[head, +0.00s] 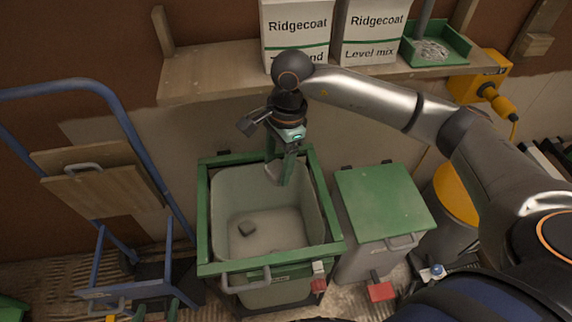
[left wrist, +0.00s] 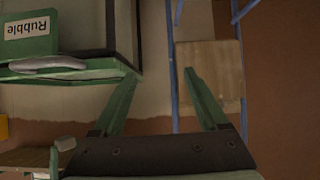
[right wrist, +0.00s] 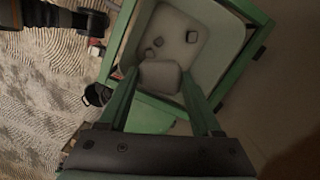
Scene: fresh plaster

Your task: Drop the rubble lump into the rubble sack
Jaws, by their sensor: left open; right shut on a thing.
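The rubble sack (head: 204,220) is a pale liner in a green square frame, open at the top. My right gripper (head: 280,172) points down over the sack's back part, shut on the grey rubble lump (right wrist: 160,76). In the right wrist view, the lump is between the fingertips with the sack's opening behind it. My left gripper (left wrist: 160,76) is open and empty, with the sack at the picture's left.
A green-lidded bin (head: 382,202) stands right of the sack. A blue hand truck (head: 158,185) carrying a board (head: 100,200) stands left. A wall shelf (head: 215,80) behind holds two Ridgecoat bags (head: 296,35) and a green tray (head: 435,48). A yellow-topped container (head: 452,192) is further right.

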